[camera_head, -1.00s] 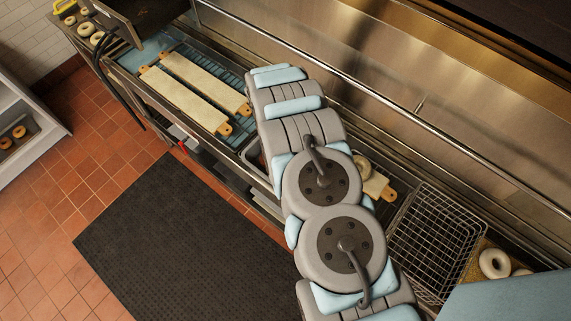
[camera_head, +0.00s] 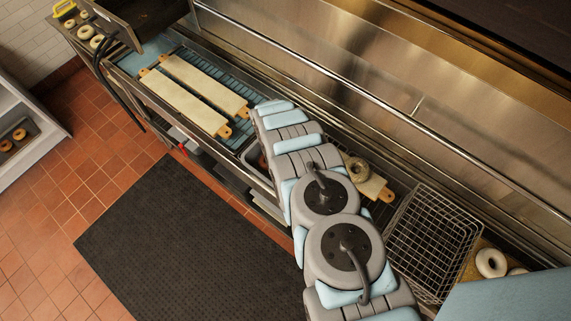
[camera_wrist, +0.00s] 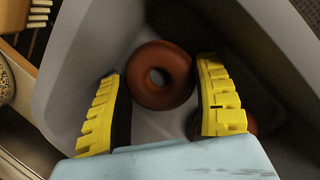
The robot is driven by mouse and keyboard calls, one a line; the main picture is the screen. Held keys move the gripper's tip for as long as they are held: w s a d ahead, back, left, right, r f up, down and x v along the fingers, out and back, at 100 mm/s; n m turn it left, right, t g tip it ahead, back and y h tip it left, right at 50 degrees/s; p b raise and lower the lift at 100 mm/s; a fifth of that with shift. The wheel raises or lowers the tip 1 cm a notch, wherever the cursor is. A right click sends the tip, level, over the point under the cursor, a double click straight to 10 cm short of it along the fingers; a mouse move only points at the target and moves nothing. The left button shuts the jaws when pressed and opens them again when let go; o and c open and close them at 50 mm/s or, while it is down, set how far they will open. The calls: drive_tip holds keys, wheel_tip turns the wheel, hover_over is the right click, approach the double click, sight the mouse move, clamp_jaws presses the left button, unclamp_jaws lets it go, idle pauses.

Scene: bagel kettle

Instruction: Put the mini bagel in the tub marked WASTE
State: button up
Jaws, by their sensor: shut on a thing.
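In the wrist view, my gripper (camera_wrist: 160,80) has yellow ribbed fingers shut on a small glossy brown bagel (camera_wrist: 160,75), which shows between the fingertips. The bagel is over or inside a grey tub (camera_wrist: 70,60) with sloping walls; its exact height above the bottom is hard to tell. Another brown round item (camera_wrist: 250,124) shows partly behind the right finger, lower in the tub. No WASTE marking is readable. In the head view my arm hides the gripper, and a bit of a grey tub (camera_head: 248,157) shows left of the arm.
Two cloth-covered boards (camera_head: 195,92) lie on the counter to the left. A seeded bagel (camera_head: 357,169) sits on another board (camera_head: 376,187) right of my arm. A wire basket (camera_head: 432,240) and pale bagels (camera_head: 491,262) are further right. A steel rail (camera_head: 350,82) runs behind.

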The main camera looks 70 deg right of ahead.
drive_tip(key=shift+f, duration=0.25)
drive_tip(key=o, duration=1)
drive_tip(key=shift+o, duration=0.2)
drive_tip(key=shift+r, duration=0.25)
drive_tip(key=shift+b+v, duration=0.95)
drive_tip(key=shift+v, duration=1.95)
drive_tip(key=b+v, duration=0.1)
drive_tip(key=v, duration=0.5)
drive_tip(key=shift+b, duration=0.35)
drive_tip(key=shift+d, duration=0.1)
